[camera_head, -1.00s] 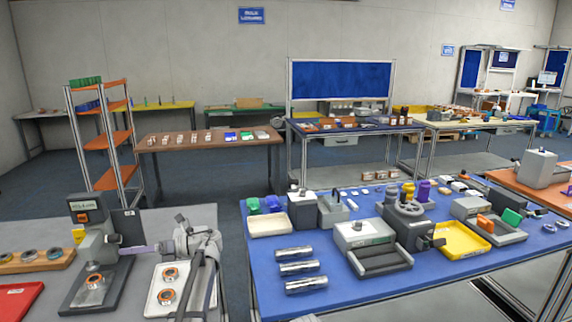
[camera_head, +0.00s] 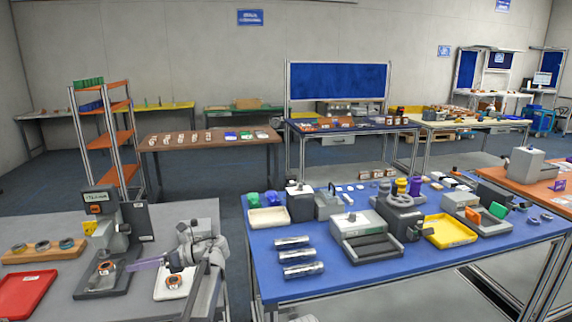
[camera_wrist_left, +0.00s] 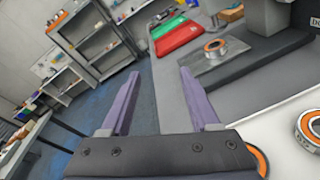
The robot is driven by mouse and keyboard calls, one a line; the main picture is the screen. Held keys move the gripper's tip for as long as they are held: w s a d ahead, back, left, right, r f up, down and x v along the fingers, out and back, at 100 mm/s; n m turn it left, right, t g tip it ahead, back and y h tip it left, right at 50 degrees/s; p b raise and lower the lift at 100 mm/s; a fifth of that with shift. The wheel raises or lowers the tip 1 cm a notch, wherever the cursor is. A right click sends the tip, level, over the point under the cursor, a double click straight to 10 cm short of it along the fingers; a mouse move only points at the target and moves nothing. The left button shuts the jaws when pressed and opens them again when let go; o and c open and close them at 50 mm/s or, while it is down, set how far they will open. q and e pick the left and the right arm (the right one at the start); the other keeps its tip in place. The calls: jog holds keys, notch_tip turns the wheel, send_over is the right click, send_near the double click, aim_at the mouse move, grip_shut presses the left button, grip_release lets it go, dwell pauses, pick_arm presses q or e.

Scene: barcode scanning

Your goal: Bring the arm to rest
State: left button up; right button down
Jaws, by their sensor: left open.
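My left gripper (camera_head: 134,266) is open and empty, with purple fingers. It is over the grey table (camera_head: 190,213), in front of the dark scanner stand (camera_head: 112,225) and beside the white tray (camera_head: 166,295). In the left wrist view its two fingers (camera_wrist_left: 158,75) are spread apart with nothing between them. A bearing with an orange ring (camera_head: 107,268) sits on the stand's base plate; it also shows in the wrist view (camera_wrist_left: 215,46). Another bearing (camera_head: 173,283) lies on the white tray, partly near my wrist. My right gripper is not in view.
A red tray (camera_head: 25,294) and a wooden block with several rings (camera_head: 44,252) are on the left. A crowded blue table (camera_head: 350,275) with devices and metal cylinders (camera_head: 298,255) stands to the right. An aisle separates the tables from shelves (camera_head: 122,144) behind.

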pick_arm(q)
jog(key=s+d+f+n+h, duration=0.1)
jog(key=d+f, duration=0.1)
jog(key=d, duration=0.1)
jog(key=s+d+f+n+t+h+p, duration=0.1)
jog(key=s+d+f+n, duration=0.1)
jog(key=d, duration=0.1)
jog(key=s+d+f+n+t+h, duration=0.1)
jog(key=s+d+f, duration=0.1)
jog(key=shift+d+f+h, duration=0.2)
jog(key=shift+d+h, duration=0.2)
jog(key=s+d+f+n+h+p, duration=0.1)
jog(key=s+d+f+n+h, duration=0.1)
jog(key=s+d, duration=0.4)
jog(key=s+d+f+n+h+p, duration=0.1)
jog(key=s+d+f+n+h, duration=0.2)
jog(key=d, duration=0.8)
jog(key=s+d+f+n+t+h+p, duration=0.1)
jog(key=s+d+f+n+h, duration=0.2)
jog(key=s+d+n+h, duration=0.3)
jog(key=s+d+n, duration=0.2)
jog(key=s+d, duration=0.1)
jog(key=shift+s+f, duration=0.2)
jog(key=shift+f, duration=0.05)
